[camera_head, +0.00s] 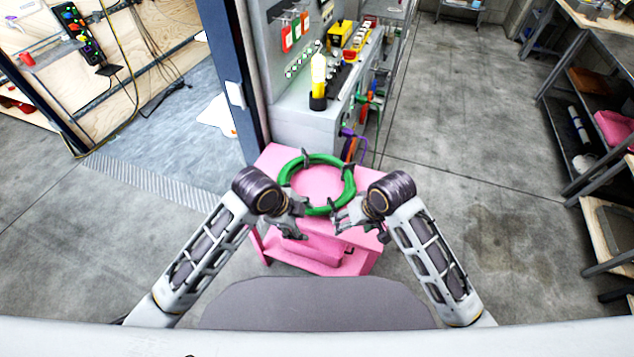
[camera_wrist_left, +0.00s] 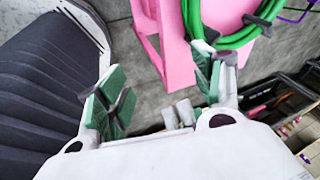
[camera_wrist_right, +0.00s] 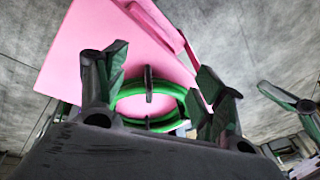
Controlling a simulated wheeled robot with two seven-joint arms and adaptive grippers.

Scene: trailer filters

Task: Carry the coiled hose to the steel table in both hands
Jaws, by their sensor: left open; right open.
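The green coiled hose (camera_head: 348,188), bound with dark ties, lies flat on a pink stand (camera_head: 276,157). It also shows in the left wrist view (camera_wrist_left: 240,38) and the right wrist view (camera_wrist_right: 175,90). My left gripper (camera_head: 292,218) is open and empty at the coil's near left side. In its wrist view, one finger is close to the hose; I cannot tell whether they touch. My right gripper (camera_head: 352,215) is open at the coil's near right side, with the hose showing between and beyond its fingers. A metal-framed table (camera_head: 610,42) stands at the far right; I cannot tell if it is the steel one.
A grey bench (camera_head: 300,130) with a yellow lamp, tools and coloured cables stands just behind the pink stand. A dark door post (camera_head: 232,80) rises at its left. Shelves (camera_head: 580,150) with boxes line the right. The concrete floor (camera_head: 475,150) between is clear.

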